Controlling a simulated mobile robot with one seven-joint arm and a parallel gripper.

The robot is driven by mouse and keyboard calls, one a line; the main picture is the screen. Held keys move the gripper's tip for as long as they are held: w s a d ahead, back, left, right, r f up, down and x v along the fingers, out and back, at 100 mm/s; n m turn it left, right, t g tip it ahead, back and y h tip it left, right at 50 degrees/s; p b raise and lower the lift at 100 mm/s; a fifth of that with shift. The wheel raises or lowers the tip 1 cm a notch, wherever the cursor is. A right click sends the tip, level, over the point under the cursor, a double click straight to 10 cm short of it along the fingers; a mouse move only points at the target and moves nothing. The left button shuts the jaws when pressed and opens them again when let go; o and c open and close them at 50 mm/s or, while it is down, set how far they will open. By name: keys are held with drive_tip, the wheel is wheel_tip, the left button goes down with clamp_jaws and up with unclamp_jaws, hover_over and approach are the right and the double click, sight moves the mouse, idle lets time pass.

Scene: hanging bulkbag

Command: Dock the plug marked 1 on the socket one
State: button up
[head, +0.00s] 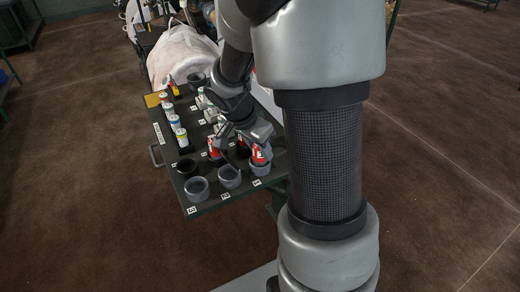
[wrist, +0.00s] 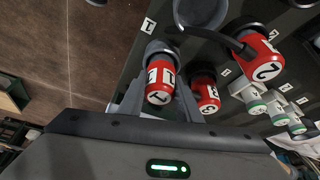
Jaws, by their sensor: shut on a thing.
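The red plug marked 1 (wrist: 159,85) is between the fingers of my gripper (wrist: 161,73), which is shut on it. Its far end meets a grey round socket (wrist: 158,47) with a white label reading 1 (wrist: 148,25) beside it. In the head view, the red plug (head: 260,156) stands in or right over the grey socket (head: 260,170) at the panel's near right corner, under my gripper (head: 259,140). I cannot tell how deep it sits.
A red plug marked 2 (wrist: 263,60) and another red plug (wrist: 206,95) stand close by. Two empty grey sockets (head: 229,176) (head: 197,188) and a black one (head: 187,167) line the panel's near side. Yellow, blue and green-banded plugs (head: 181,137) stand farther back.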

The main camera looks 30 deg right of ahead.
drive_tip(key=shift+f+b, duration=0.6)
drive_tip(key=shift+b, duration=0.15)
drive_tip(key=o, duration=0.8)
drive_tip(key=shift+o, duration=0.2)
drive_tip(key=p+v, duration=0.4)
drive_tip(key=v, duration=0.7)
drive_tip(key=shift+p, duration=0.35)
drive_tip(key=shift+s+a+r, duration=0.1)
drive_tip(key=shift+r, duration=0.05)
drive_tip(key=s+a+r+n+t+y+p, duration=0.2)
drive_tip(key=s+a+r+n+p, duration=0.2)
drive_tip(key=r, duration=0.6)
drive_tip(key=s+a+r+n+t+y+p, duration=0.2)
drive_tip(key=s+a+r+n+p, duration=0.2)
drive_tip(key=s+r+n, duration=0.5)
drive_tip(key=shift+s+a+r+n, duration=0.35)
drive_tip(key=shift+s+r, duration=0.2)
drive_tip(key=shift+s, duration=0.45)
